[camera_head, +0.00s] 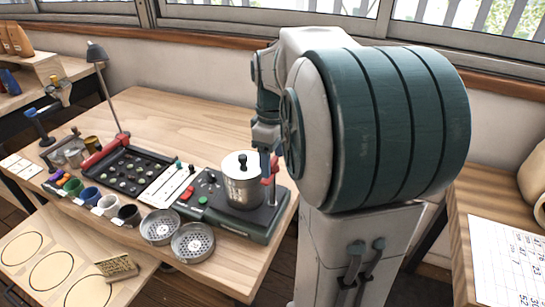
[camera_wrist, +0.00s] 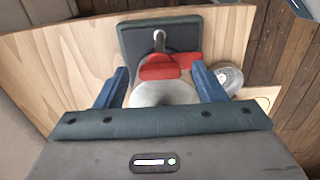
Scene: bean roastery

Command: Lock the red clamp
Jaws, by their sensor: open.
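The red clamp (camera_head: 272,168) stands at the right end of the dark green machine base (camera_head: 262,222), beside the metal canister (camera_head: 242,184). In the head view it is partly hidden behind my gripper (camera_head: 266,160). In the wrist view the red clamp (camera_wrist: 160,68) lies between and just past the blue fingertips of my gripper (camera_wrist: 160,74). The fingers are apart and hold nothing. I cannot tell whether they touch the clamp, or whether its lever is open or locked. A pale rounded part (camera_wrist: 164,93) sits just below the red in the wrist view.
Two perforated round discs (camera_head: 193,242) lie at the table's front edge. Several small cups (camera_head: 108,205), a black tray (camera_head: 130,170) and a lamp (camera_head: 105,90) stand to the left. The back of the wooden table (camera_head: 190,120) is clear.

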